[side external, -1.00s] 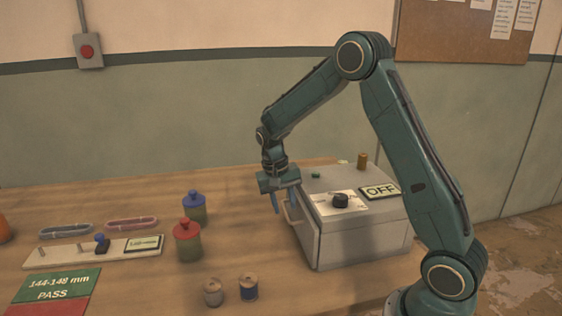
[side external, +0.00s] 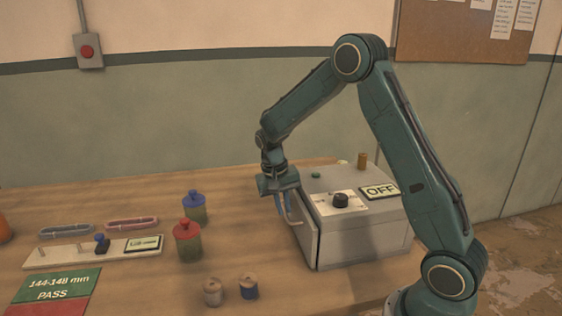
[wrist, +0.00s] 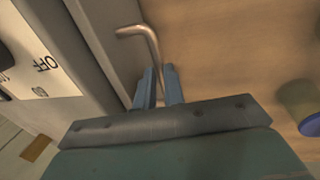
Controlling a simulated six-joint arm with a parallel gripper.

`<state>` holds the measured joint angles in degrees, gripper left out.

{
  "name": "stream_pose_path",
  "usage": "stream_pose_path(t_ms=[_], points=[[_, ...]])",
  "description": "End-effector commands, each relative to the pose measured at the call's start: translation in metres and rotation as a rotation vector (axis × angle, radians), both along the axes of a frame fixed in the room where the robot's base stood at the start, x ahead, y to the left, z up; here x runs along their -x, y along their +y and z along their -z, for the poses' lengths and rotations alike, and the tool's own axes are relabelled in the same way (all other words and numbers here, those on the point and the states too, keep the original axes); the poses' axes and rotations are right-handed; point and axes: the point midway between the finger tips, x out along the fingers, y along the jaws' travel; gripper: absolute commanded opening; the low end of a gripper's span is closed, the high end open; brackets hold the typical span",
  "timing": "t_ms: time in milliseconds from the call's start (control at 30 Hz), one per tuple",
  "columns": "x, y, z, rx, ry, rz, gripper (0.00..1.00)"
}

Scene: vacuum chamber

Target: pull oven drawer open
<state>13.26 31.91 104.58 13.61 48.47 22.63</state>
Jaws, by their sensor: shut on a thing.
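The oven is a grey box (side external: 362,238) at the right of the bench, with a black knob (side external: 341,200) and an OFF display (side external: 379,191) on top. Its drawer front (side external: 307,236) faces left and stands slightly out from the box, with a narrow gap behind it. A bent metal handle (wrist: 146,38) sticks out from this front. My gripper (wrist: 161,71) is shut on the handle, one blue finger on each side of it in the wrist view. In the side view my gripper (side external: 284,207) is just left of the drawer front and partly hides the handle.
Red-lidded (side external: 187,240) and blue-lidded (side external: 195,207) jars stand left of the oven. A gauge board (side external: 90,252) and green PASS card (side external: 56,285) lie farther left. The bench between the oven and jars is clear.

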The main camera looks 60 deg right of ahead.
Motion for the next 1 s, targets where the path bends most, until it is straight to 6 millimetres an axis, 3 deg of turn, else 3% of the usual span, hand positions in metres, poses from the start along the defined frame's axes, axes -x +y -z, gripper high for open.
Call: stream_pose_path(t_ms=[267, 700, 1000], points=[[-0.025, 0.025, 0.000, -0.002, -0.002, -0.004, 0.00], [-0.085, 0.086, 0.000, -0.002, -0.002, -0.004, 0.00], [-0.111, 0.111, 0.000, -0.001, -0.002, -0.001, 0.00]])
